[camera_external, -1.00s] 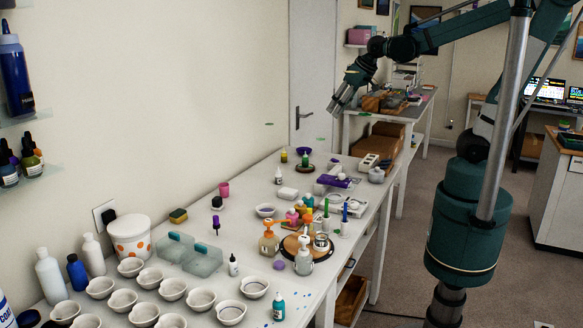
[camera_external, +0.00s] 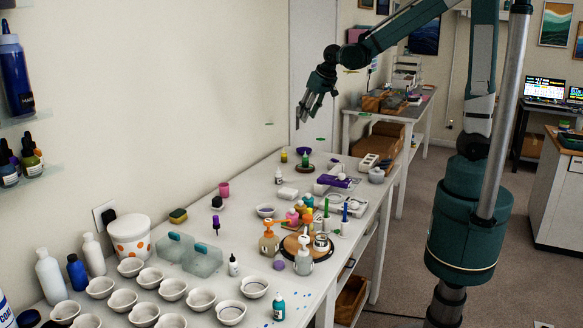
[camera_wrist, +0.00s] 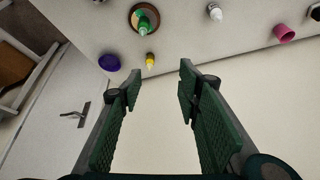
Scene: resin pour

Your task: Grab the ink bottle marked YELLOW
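A small yellow bottle (camera_external: 284,157) stands at the far end of the white table, near the wall. In the wrist view the yellow bottle (camera_wrist: 150,61) shows just beyond the gap between my fingers; its label is too small to read. My gripper (camera_external: 301,126) hangs above the far end of the table, tilted downward. In the wrist view my gripper (camera_wrist: 160,82) has its fingers spread apart with nothing between them.
A purple bowl (camera_wrist: 110,62) and a green bottle (camera_wrist: 144,24) on a round brown base flank the yellow bottle. A white bottle (camera_wrist: 216,14) and a pink cup (camera_wrist: 284,33) stand farther off. The wall borders the table; several bowls (camera_external: 230,312) fill its near end.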

